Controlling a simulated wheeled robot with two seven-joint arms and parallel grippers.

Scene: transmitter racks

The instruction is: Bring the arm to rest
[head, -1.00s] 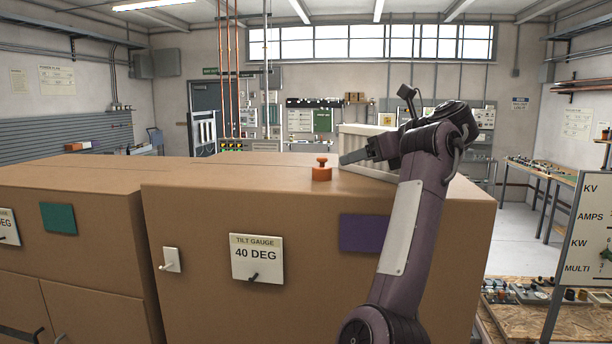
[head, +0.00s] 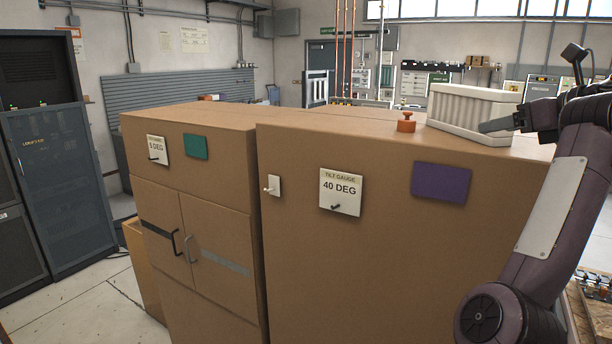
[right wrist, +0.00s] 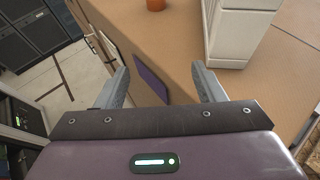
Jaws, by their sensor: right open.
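My right arm (head: 548,215) comes up from the lower right in the head view. Its gripper (head: 487,127) points left, in front of a white ribbed block on the brown cabinet's top. In the right wrist view the two fingers of the right gripper (right wrist: 160,88) stand wide apart with nothing between them. The cabinet's front edge and a purple panel show beyond and below them. My left gripper is not in view.
The brown cabinet (head: 300,255) fills the middle, with an orange knob (head: 406,122) and the white ribbed block (head: 470,108) on top. The block also shows close to the right finger in the wrist view (right wrist: 236,35). Dark racks (head: 62,180) stand left; floor (head: 90,295) is open between.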

